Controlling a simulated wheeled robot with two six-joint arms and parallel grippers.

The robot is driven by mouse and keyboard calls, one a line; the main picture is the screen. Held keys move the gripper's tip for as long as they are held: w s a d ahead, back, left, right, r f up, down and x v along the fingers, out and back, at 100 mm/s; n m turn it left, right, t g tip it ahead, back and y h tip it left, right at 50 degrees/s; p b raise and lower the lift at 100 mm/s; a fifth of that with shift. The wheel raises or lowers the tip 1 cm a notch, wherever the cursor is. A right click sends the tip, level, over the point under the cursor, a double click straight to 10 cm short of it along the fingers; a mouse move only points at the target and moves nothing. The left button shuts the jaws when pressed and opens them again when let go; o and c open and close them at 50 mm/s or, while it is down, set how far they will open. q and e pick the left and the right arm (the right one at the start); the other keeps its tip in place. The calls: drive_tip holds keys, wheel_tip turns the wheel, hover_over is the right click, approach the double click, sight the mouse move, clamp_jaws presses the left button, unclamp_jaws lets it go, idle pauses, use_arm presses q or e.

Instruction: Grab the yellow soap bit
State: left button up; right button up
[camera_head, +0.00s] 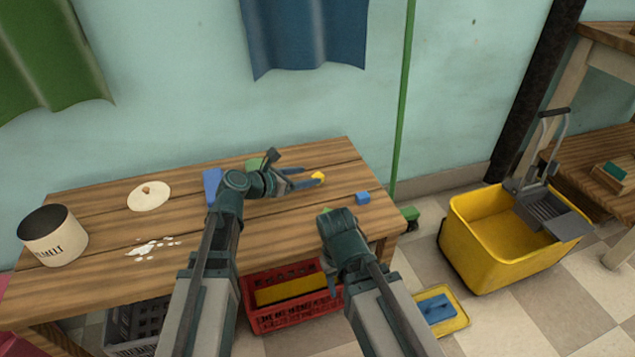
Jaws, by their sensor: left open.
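The small yellow soap bit (318,177) lies on the wooden table (110,274), right of its middle toward the back. My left gripper (308,179) reaches in from the left with its fingers pointing right. It is open, and the yellow bit sits at its fingertips, seemingly between them. I cannot tell whether they touch it. My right gripper (340,222) is over the table's front edge, and its fingers are hidden behind its wrist.
A blue block (362,198) lies right of the yellow bit. A blue piece (211,184) and a green piece (254,164) lie near my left wrist. A white can (54,246), its lid (149,197) and white powder (152,247) are at left. A yellow bucket (474,250) stands on the floor.

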sight(317, 176)
use_arm(q)
drive_tip(key=b+x, duration=0.2)
drive_tip(key=x, duration=0.3)
drive_tip(key=shift+d+f, duration=0.2)
drive_tip(key=shift+f, duration=0.1)
drive_tip(key=shift+s, duration=0.1)
clamp_jaws()
